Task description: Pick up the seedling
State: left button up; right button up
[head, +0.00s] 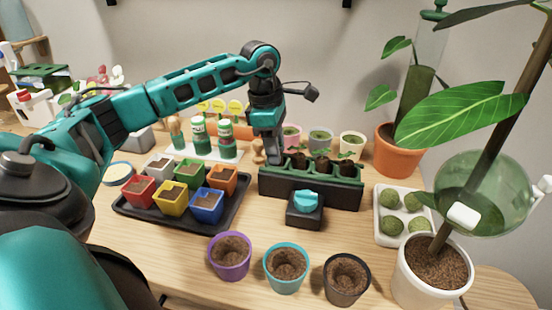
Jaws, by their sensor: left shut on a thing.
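My left gripper (272,156) points down at the left end of the dark green planter tray (335,196). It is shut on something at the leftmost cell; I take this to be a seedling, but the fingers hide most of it. Other seedling plugs (322,164) with dark soil and small green leaves stand in the tray, to the right of the gripper. My right gripper is out of view.
A black tray (185,227) of several coloured pots lies to the left. Purple (230,257), teal (286,269) and black (346,281) soil-filled pots stand in front. A large-leaved plant in a white pot (432,278) and a translucent green globe (485,190) crowd the right.

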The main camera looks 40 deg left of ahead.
pick_arm(q)
jog(key=shift+c, duration=1.1)
jog(key=shift+r+p, duration=1.95)
jog(key=shift+r, duration=8.05)
